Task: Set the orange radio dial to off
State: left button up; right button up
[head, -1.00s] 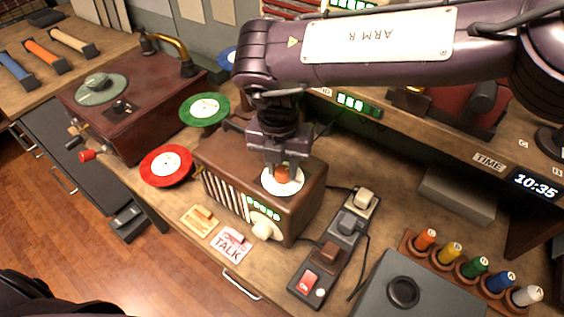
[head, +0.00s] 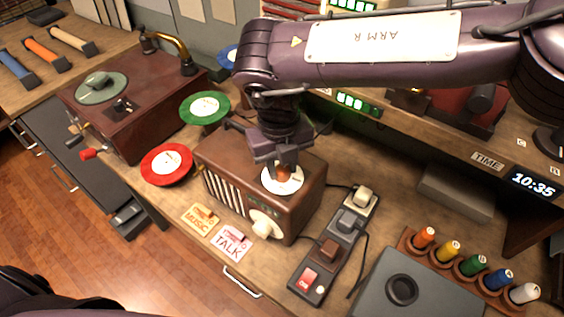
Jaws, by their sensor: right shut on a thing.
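The brown wooden radio (head: 230,160) stands on the counter in the head view. Its orange dial (head: 284,174) sits on a round white plate (head: 281,186) on the radio's top. My right gripper (head: 283,168) reaches down from above and is shut on the orange dial, with its fingers hiding much of it. The dial's markings are too small to read. The radio's front has a white knob (head: 262,228) and a small display (head: 266,211), which looks dim. My left gripper is not in view.
A red disc (head: 166,165) and green disc (head: 204,107) lie left of the radio. MUSIC (head: 201,217) and TALK (head: 232,240) cards lie before it. A power strip (head: 333,250) is close on the right. A record player (head: 135,105) stands farther left.

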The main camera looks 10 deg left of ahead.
aim_at(281, 169)
dwell(0.4)
jog(key=o, duration=1)
jog(key=shift+c, duration=0.2)
notch_tip(281, 169, up, 7)
jog(key=shift+a+f+b, duration=0.1)
jog(key=shift+a+b, duration=0.05)
jog(key=shift+b, duration=0.7)
jog(key=shift+s+r, duration=0.1)
jog(key=shift+r, duration=0.45)
